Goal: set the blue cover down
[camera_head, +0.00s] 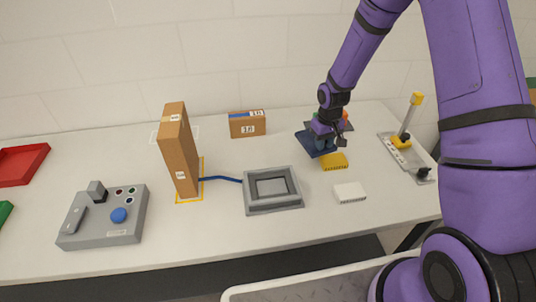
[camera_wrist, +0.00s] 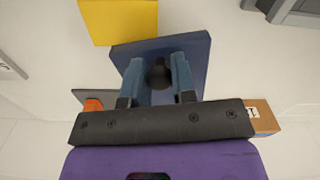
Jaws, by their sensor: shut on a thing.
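The blue cover (camera_head: 310,147) is a flat dark-blue plate at the back right of the table in the head view. It also shows in the wrist view (camera_wrist: 199,50), with a dark round knob (camera_wrist: 159,74) on its face. My gripper (camera_wrist: 159,80) is shut on this knob, one finger on each side of it. In the head view my gripper (camera_head: 325,138) partly covers the plate. The plate looks slightly tilted there, and I cannot tell whether it touches the table.
A yellow block (camera_head: 335,162) lies close in front of the cover, a white block (camera_head: 350,193) farther forward. A grey framed tray (camera_head: 273,205) is left of these. A small box (camera_head: 247,124) stands behind, a tall box (camera_head: 178,150) left. A lever device (camera_head: 405,150) stands right.

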